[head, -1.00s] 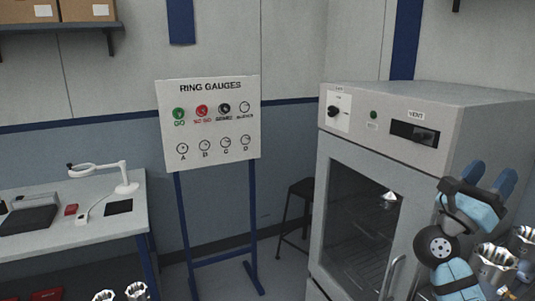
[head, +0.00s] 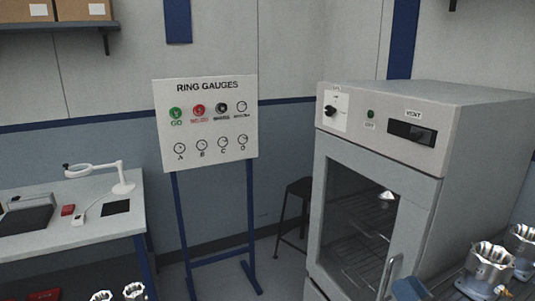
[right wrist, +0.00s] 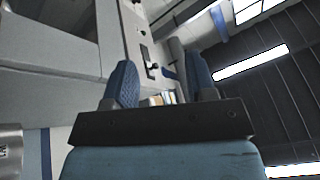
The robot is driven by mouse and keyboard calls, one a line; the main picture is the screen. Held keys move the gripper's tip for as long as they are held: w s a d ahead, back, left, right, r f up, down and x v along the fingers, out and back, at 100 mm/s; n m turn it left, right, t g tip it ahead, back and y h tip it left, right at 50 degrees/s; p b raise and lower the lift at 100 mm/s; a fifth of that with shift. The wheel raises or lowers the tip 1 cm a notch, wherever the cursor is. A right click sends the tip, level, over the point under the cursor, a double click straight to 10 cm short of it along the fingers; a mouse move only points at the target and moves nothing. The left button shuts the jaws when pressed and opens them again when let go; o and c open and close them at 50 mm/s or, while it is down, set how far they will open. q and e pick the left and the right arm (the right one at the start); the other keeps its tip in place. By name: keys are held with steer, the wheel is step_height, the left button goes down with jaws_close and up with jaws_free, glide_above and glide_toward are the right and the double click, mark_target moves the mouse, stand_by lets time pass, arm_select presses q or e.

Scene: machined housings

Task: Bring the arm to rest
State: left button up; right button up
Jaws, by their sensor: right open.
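My right gripper (right wrist: 162,82) shows in the right wrist view with its two blue fingers apart and nothing between them. It points up past the front of a grey cabinet toward the wall and ceiling. In the head view only a small blue part of my right arm shows at the bottom edge, in front of the oven (head: 375,190). My left gripper is in neither view.
Silver machined housings (head: 490,268) stand at the lower right beside the oven. More housings (head: 134,291) show at the bottom left. A ring gauge board (head: 207,125) stands mid-room, with a workbench (head: 60,240) left of it and a dark stool (head: 298,200) behind.

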steer(key=s+f+n+g+h, duration=0.2)
steer(key=s+f+n+g, duration=0.15)
steer(key=s+f, duration=0.5)
steer(key=s+f+n+g+h, duration=0.1)
steer(key=s+f+n+g, duration=0.3)
steer(key=f, duration=0.8)
steer(key=s+f+n+g+h, duration=0.2)
steer(key=s+f+g, duration=0.3)
steer(key=s+f, duration=0.4)
steer(key=w+a+m+t, duration=0.2)
steer(key=a+m, duration=0.3)
steer(key=a, duration=0.8)
step_height(320, 180, up, 9)
steer(key=p, duration=0.8)
steer(key=shift+f, duration=0.1)
